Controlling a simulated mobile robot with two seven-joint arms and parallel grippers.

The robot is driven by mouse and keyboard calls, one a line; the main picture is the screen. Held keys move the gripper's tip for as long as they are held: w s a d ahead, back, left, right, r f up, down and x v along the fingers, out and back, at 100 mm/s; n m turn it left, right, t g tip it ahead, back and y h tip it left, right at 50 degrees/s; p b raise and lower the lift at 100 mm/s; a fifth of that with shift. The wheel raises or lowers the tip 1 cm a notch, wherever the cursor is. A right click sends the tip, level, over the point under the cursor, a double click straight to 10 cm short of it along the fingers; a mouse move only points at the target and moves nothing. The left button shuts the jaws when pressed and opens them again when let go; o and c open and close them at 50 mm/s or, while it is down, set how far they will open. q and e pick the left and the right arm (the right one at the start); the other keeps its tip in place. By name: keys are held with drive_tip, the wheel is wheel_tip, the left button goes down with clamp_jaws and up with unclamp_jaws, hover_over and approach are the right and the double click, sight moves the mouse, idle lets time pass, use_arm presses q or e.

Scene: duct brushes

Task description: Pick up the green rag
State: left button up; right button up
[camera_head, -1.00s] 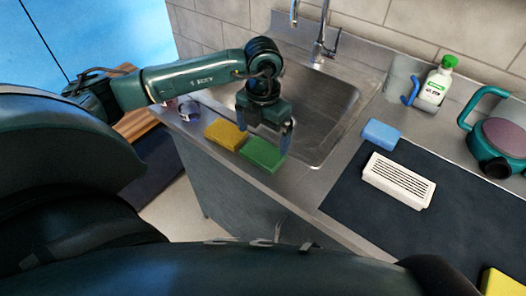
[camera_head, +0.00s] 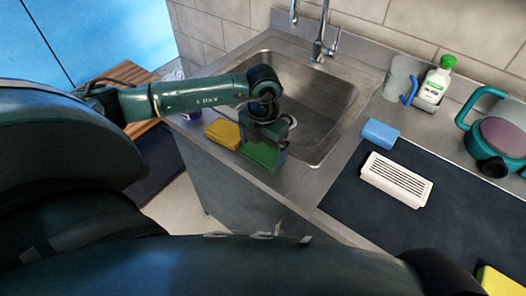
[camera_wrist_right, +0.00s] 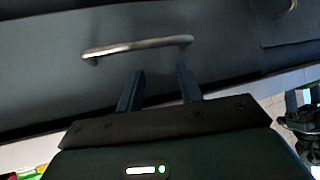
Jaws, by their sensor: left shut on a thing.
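The green rag (camera_head: 259,157) is a folded block at the front left edge of the sink counter in the head view. My left gripper (camera_head: 268,146) is down at the rag with its fingers shut on it. The fingers and wrist hide part of the rag's top and right side. In the right wrist view my right gripper (camera_wrist_right: 158,72) has its two fingers apart with nothing between them, in front of a dark drawer front.
A yellow rag (camera_head: 223,134) lies close to the left of the green one. The sink basin (camera_head: 325,110) is behind. A drawer handle (camera_wrist_right: 138,46) faces my right gripper.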

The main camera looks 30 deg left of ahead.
sight(263, 150)
use_arm(q)
drive_tip(key=shift+r, duration=0.15)
wheel_tip(263, 150, up, 10)
drive_tip(key=shift+f+b, duration=0.1)
drive_tip(key=shift+b, duration=0.55)
